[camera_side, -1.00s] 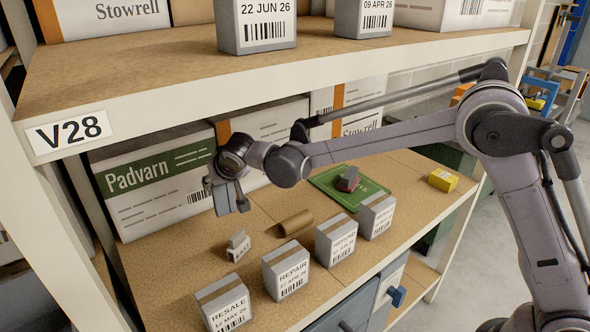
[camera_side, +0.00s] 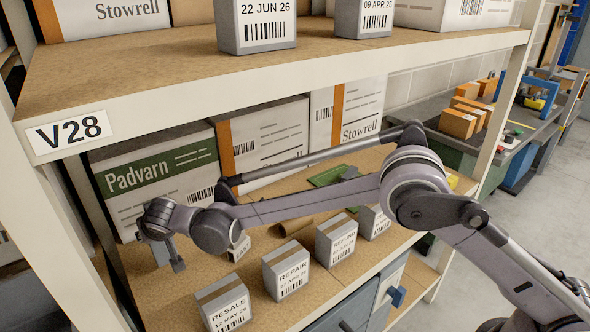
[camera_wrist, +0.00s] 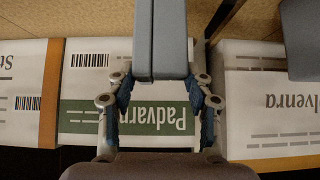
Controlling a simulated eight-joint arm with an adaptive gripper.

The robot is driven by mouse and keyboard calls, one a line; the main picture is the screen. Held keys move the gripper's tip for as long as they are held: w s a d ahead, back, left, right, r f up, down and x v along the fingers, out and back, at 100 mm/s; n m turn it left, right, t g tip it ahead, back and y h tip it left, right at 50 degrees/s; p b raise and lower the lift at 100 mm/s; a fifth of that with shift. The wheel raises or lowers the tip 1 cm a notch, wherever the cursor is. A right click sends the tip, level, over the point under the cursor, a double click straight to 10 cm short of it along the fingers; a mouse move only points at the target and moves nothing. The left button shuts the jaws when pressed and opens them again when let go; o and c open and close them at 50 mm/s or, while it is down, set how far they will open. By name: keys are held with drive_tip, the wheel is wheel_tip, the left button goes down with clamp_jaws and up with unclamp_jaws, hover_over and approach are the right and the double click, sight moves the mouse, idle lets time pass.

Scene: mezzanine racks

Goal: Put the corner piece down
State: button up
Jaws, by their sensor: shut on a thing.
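My gripper (camera_wrist: 162,85) is shut on a blue-grey piece, which I take to be the corner piece (camera_wrist: 160,40). The piece sticks out from between the fingers towards the top of the wrist view. In the side view my gripper (camera_side: 168,250) hangs at the left end of the lower shelf, in front of the Padvarn box (camera_side: 155,172). There the held piece is mostly hidden by my wrist, and I cannot tell whether it touches the shelf.
Grey boxes marked RESALE (camera_side: 225,305) and REPAIR (camera_side: 287,274) and others line the shelf's front edge. A small grey card holder (camera_side: 239,248) and a brown tube (camera_side: 292,226) stand behind them. A green mat (camera_side: 328,177) lies farther back. The upper shelf (camera_side: 150,75) overhangs.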

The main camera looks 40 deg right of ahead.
sight(161, 245)
drive_tip(key=shift+a+f, duration=0.3)
drive_tip(key=shift+f, duration=1.9)
drive_tip(key=shift+f, duration=0.15)
drive_tip(key=o, duration=0.8)
